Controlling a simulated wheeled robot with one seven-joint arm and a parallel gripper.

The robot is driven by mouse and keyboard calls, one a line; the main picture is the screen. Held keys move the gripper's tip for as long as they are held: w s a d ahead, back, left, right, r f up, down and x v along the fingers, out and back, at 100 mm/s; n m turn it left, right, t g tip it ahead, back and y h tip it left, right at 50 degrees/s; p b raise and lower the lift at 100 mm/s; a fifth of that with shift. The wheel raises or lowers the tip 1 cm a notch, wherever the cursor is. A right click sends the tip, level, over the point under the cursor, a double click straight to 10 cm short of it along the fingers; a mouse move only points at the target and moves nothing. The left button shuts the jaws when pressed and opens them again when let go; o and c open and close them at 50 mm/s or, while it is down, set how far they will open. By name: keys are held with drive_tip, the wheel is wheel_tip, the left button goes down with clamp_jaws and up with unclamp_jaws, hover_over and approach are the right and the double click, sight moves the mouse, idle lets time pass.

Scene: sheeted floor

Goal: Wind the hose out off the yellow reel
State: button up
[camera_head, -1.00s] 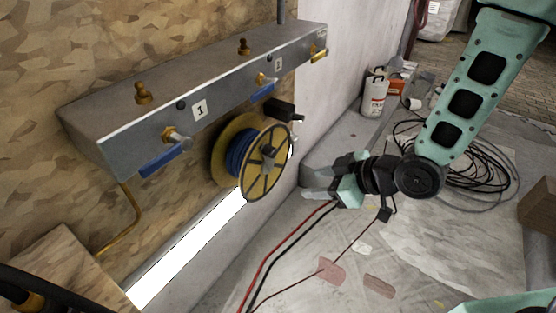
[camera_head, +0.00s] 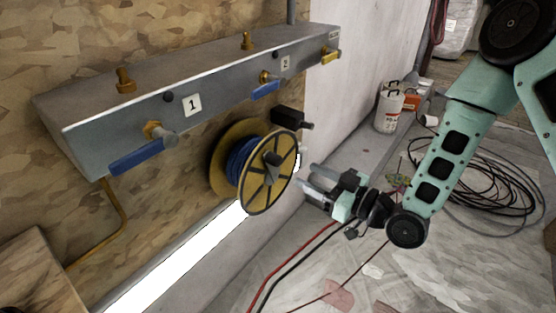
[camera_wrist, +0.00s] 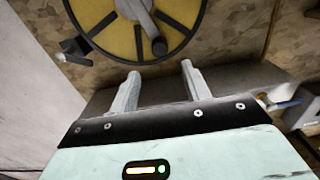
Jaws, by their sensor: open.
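The yellow reel (camera_head: 270,178) is mounted on the wood-patterned wall below the grey metal box, with blue hose (camera_head: 239,160) wound on its drum. A dark crank knob (camera_head: 273,158) sticks out near the middle of its front face. In the wrist view the reel (camera_wrist: 112,38) fills the upper part, with the knob (camera_wrist: 158,46) hanging near its lower middle. My gripper (camera_head: 306,178) is just right of the reel, pointing at it. In the wrist view my gripper (camera_wrist: 159,78) is open, with nothing between the fingers; the knob lies beyond the fingertips.
The grey box (camera_head: 215,85) carries blue-handled valves (camera_head: 150,152) above and left of the reel.

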sight(279, 162)
drive_tip(key=x, duration=1)
clamp_jaws()
drive_tip(key=shift+a, duration=0.15)
